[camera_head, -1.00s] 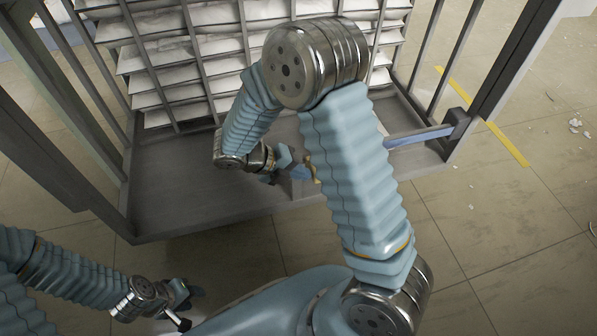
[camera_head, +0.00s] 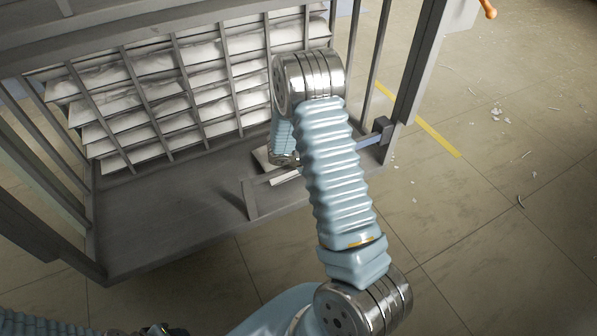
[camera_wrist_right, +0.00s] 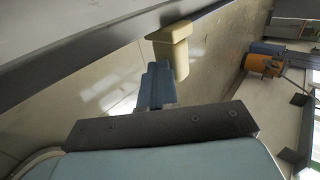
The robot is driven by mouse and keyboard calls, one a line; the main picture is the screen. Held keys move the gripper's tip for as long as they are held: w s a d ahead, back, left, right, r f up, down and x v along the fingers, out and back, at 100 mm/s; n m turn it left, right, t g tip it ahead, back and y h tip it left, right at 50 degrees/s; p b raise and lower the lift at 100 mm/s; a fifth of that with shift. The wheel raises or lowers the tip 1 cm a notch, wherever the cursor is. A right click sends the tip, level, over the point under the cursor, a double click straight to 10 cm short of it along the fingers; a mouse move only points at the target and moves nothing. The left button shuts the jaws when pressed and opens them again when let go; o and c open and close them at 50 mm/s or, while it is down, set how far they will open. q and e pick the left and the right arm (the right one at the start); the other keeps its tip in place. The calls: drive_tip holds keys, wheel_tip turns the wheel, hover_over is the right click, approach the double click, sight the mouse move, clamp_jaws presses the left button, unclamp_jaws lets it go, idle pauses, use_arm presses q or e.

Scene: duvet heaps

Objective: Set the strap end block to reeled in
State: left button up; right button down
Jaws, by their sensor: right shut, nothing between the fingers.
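A blue strap (camera_head: 368,138) runs along the front right of the grey cage cart to a dark block (camera_head: 383,126) at its right post. In the right wrist view a beige block (camera_wrist_right: 172,44) sits at the edge of a dark rail. I cannot tell which of these is the strap end block. My right gripper (camera_wrist_right: 157,72) is shut and empty, its blue fingertips just below the beige block; whether they touch is unclear. In the head view my right arm hides this gripper. My left gripper (camera_head: 165,329) is only partly in view at the bottom edge.
The cart's shelves hold several white folded bundles (camera_head: 150,93) behind grey bars. The cart's deck (camera_head: 165,215) is mostly bare. Tiled floor with a yellow line (camera_head: 425,128) and small debris lies open to the right. An orange object (camera_wrist_right: 264,64) shows in the wrist view.

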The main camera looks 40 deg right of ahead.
drive_tip(key=s+d+p, duration=0.2)
drive_tip(key=s+d, duration=0.2)
drive_tip(key=d, duration=1.2)
drive_tip(key=shift+d+p, duration=0.25)
drive_tip(key=shift+p, duration=0.15)
drive_tip(key=shift+r, duration=0.1)
drive_tip(key=v, duration=0.4)
drive_tip(key=a+f+p+v, duration=0.1)
drive_tip(key=v, duration=0.3)
drive_tip(key=a+f+p+v, duration=0.1)
drive_tip(key=v, duration=0.4)
drive_tip(key=shift+w+f, duration=0.1)
drive_tip(key=shift+w, duration=0.2)
